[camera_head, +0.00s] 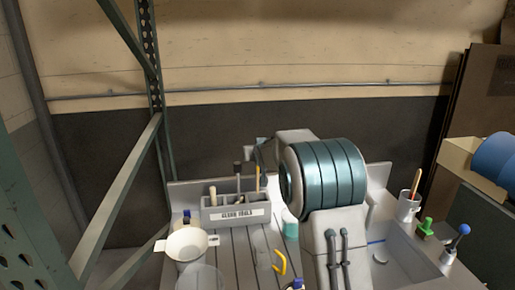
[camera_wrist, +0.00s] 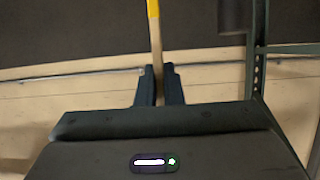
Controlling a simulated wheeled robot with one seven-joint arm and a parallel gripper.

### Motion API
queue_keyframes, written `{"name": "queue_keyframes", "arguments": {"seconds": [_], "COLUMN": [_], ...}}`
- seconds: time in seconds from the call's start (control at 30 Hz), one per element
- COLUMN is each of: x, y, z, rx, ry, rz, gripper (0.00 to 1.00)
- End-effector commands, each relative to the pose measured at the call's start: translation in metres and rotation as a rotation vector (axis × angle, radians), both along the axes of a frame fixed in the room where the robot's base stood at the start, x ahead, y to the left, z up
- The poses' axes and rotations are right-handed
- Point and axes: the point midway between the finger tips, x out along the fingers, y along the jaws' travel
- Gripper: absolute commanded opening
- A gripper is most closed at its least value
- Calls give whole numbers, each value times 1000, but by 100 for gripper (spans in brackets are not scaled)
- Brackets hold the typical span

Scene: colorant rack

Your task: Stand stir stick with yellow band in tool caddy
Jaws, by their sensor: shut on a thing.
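My gripper (camera_wrist: 160,84) is shut on the wooden stir stick (camera_wrist: 156,42), whose yellow band (camera_wrist: 153,9) shows at the top edge of the wrist view. In the head view the stick (camera_head: 257,178) hangs upright below my gripper, at the right end of the grey tool caddy (camera_head: 236,212). I cannot tell whether its lower end is inside the caddy or just behind its rim. My gripper's fingers are mostly hidden behind my arm there. The caddy has a "CLEAN TOOLS" label and holds a dark-handled tool (camera_head: 237,172) and a pale wooden handle (camera_head: 212,195).
Green rack posts (camera_head: 152,60) rise at left.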

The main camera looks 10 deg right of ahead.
Motion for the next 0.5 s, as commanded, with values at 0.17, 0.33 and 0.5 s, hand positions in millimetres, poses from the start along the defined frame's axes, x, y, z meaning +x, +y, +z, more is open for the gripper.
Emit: {"name": "queue_keyframes", "arguments": {"seconds": [0.17, 0.33, 0.5], "x": [0, 0, 0], "y": [0, 0, 0], "z": [-24, -41, -58], "rx": [0, -1, 0], "ry": [1, 1, 1], "rz": [0, 0, 0], "gripper": [0, 0, 0]}}
